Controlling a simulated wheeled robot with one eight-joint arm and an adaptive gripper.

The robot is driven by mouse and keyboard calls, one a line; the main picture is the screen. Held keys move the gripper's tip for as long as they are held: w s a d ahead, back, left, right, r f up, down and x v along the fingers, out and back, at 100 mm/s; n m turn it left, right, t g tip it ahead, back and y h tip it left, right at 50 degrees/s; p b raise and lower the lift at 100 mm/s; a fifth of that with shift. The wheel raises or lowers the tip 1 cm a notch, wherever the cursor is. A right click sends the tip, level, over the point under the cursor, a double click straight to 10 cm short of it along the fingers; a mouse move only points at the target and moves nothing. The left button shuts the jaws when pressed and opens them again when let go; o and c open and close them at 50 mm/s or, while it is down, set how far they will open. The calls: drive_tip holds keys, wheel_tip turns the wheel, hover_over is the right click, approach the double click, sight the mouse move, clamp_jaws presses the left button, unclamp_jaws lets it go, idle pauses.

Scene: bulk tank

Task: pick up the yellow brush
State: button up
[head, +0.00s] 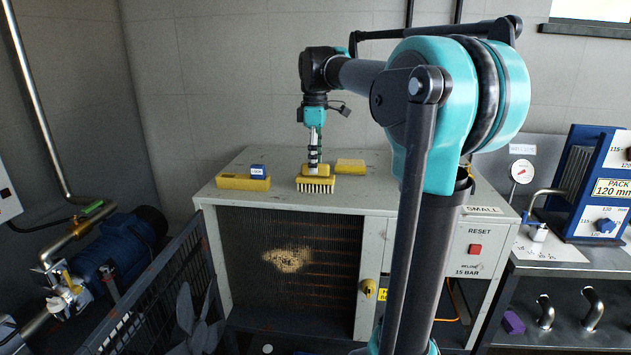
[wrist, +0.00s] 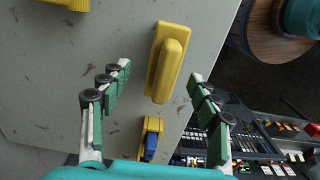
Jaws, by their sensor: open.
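The yellow brush (head: 316,184) lies bristles down near the front edge of the grey cabinet top. In the wrist view its raised handle (wrist: 168,68) runs lengthwise between my fingers, with a gap on both sides. My gripper (head: 313,166) points down directly over the brush in the head view. Its fingers (wrist: 160,72) are open and empty in the wrist view. In the head view the fingers hide part of the brush's top, and I cannot tell how high they are above it.
A yellow block (head: 232,183) with a blue block (head: 257,171) on it sits left of the brush. Another yellow block (head: 350,166) lies behind to the right. The cabinet (head: 224,203) has bare top around them. A blue plate unit (head: 588,190) stands far right.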

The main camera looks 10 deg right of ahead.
sight(315, 176)
drive_tip(key=shift+s+f, duration=0.15)
drive_tip(key=shift+f, duration=1.35)
drive_tip(key=shift+s+f, duration=0.15)
drive_tip(key=shift+f, duration=1.35)
drive_tip(key=c, duration=1.3)
drive_tip(key=shift+r, duration=0.15)
wheel_tip(315, 176, up, 20)
drive_tip(key=shift+f, duration=0.1)
